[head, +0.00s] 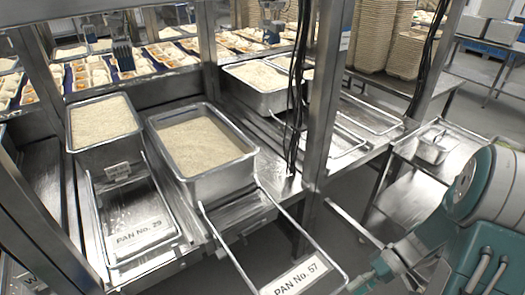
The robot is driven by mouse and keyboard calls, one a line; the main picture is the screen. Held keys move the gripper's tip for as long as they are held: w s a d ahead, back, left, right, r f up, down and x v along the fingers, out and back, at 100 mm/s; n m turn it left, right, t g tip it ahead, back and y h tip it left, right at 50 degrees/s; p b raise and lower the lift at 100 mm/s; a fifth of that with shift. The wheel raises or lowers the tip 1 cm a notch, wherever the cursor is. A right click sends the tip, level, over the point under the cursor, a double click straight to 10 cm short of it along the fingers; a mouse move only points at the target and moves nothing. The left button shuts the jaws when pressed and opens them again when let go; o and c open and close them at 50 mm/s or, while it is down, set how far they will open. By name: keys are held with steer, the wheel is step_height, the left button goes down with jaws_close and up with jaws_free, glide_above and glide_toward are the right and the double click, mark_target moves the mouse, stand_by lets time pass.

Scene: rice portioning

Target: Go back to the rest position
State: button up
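My teal arm shows at the lower right, and part of it runs out of the bottom edge. I cannot make out my gripper's fingers in this view. A deep steel pan of rice (240,165) stands at the centre left, with the label plate PAN No. 57 (297,275) on the rails before it. A second pan of rice (75,128) stands to its left, behind the label plate PAN No. 29 (140,238). More rice pans (262,100) stand farther back, partly hidden by a post.
A steel post (325,100) with black cables rises right of the pans. A side table (460,150) holding a small steel container (433,150) is close to my arm. Stacked trays (375,40) stand behind. Filled food trays (160,60) line the back. Floor shows between the rails and side table.

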steer(key=s+a+r+t+h, duration=0.1)
steer(key=a+r+t+h, duration=0.1)
steer(key=r, duration=0.5)
steer(key=s+a+r+m+t+h, duration=0.1)
steer(key=s+a+r+t+h, duration=0.1)
steer(key=r, duration=0.5)
steer(key=s+a+r+m+t+h, duration=0.1)
steer(key=a+r+t+h, duration=0.2)
steer(key=r+t+h, duration=0.2)
step_height(320, 180, up, 3)
steer(key=shift+s+a+f+t+h, duration=0.15)
steer(key=shift+s+t+h, duration=0.15)
steer(key=shift+h, duration=0.5)
steer(key=shift+w, duration=0.1)
stand_by(0.4)
